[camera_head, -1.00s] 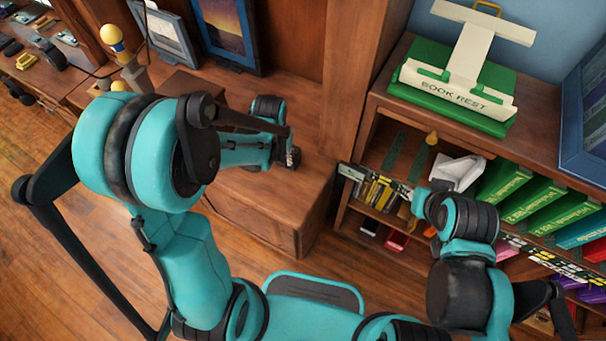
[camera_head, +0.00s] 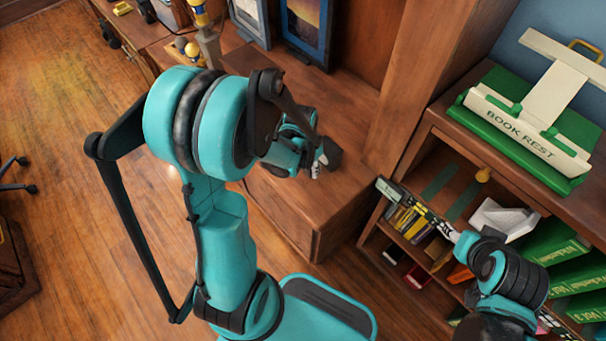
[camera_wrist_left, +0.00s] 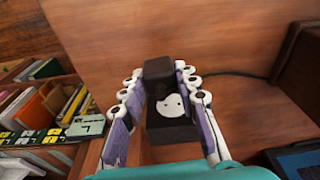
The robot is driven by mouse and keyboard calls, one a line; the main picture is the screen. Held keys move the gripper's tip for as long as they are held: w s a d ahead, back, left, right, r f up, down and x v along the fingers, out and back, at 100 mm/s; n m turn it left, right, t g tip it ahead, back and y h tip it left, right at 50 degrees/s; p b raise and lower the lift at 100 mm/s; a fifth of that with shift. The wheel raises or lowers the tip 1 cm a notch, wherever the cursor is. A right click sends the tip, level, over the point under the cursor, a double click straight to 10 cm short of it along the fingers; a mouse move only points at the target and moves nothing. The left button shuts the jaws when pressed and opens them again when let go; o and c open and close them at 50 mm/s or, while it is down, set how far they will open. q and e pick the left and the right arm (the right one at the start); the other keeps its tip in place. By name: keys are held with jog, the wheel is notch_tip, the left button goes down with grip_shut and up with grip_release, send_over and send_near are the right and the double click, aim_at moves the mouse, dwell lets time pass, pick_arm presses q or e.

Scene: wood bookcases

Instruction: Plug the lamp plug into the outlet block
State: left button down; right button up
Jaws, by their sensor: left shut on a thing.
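My left gripper (camera_head: 318,160) reaches down over the low wooden cabinet top. In the left wrist view its fingers (camera_wrist_left: 160,78) are closed on a small black piece, which looks like the lamp plug (camera_wrist_left: 158,68). A dark block with a white round face, apparently the outlet block (camera_wrist_left: 170,132), shows between the fingers just below the plug. I cannot tell whether plug and block are joined. A dark cable (camera_wrist_left: 240,75) runs off to the right. My right gripper (camera_head: 458,236) is in front of the bookcase, its fingers too small to read.
A bookcase (camera_head: 440,135) with books and a green book rest (camera_head: 525,130) stands to the right. Framed pictures (camera_head: 303,28) and a stand with a yellow bulb (camera_head: 205,35) are at the back. The cabinet top (camera_head: 350,110) is clear behind my left gripper.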

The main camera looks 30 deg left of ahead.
pick_arm(q)
jog(key=shift+s+a+f+m, duration=0.55)
jog(key=shift+a+f, duration=0.25)
jog(key=shift+f, duration=0.1)
jog(key=shift+r, duration=0.1)
jog(key=shift+w, duration=0.1)
jog(key=shift+w+d, duration=0.1)
jog(key=shift+w, duration=0.1)
jog(key=shift+w+d, duration=0.3)
jog(key=shift+w, duration=0.5)
jog(key=shift+w+d, duration=0.25)
jog(key=shift+w, duration=0.55)
jog(key=shift+w+d, duration=0.3)
jog(key=shift+w, duration=0.5)
jog(key=shift+w+d+b, duration=0.2)
jog(key=shift+w+b, duration=0.15)
jog(key=shift+w, duration=0.25)
jog(key=c, duration=1.1)
grip_release()
jog(key=shift+o, duration=0.2)
